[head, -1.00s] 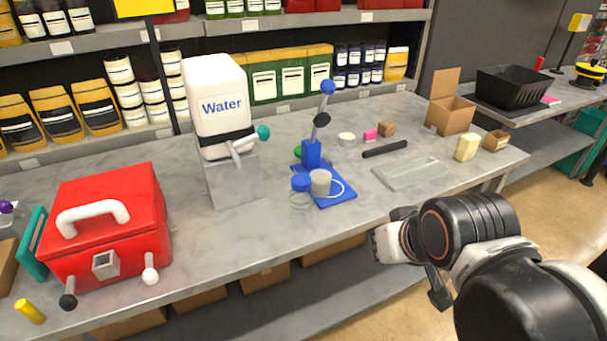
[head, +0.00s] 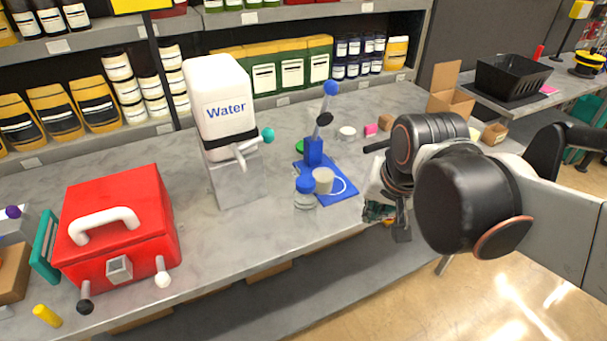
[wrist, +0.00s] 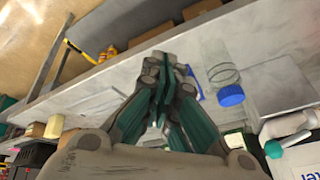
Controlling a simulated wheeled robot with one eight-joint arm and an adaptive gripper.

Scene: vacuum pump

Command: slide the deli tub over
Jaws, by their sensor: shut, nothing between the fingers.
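A small clear container with a blue lid (head: 305,193) stands on the grey bench in front of the blue pump stand; I take it to be the deli tub. It also shows large in the wrist view as a clear tub (wrist: 216,62) with its blue lid towards the bottom of the picture. My gripper (head: 376,211) is at the bench's front edge, to the right of the tub and apart from it. In the wrist view my gripper's teal fingers (wrist: 166,82) are together and hold nothing.
The blue pump stand (head: 346,187) with a beige cylinder (head: 323,181) is just behind the tub. The water container (head: 220,100) and red box (head: 120,225) stand left. Small items, including a white round piece (head: 347,133), lie behind. Bench front left of the tub is clear.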

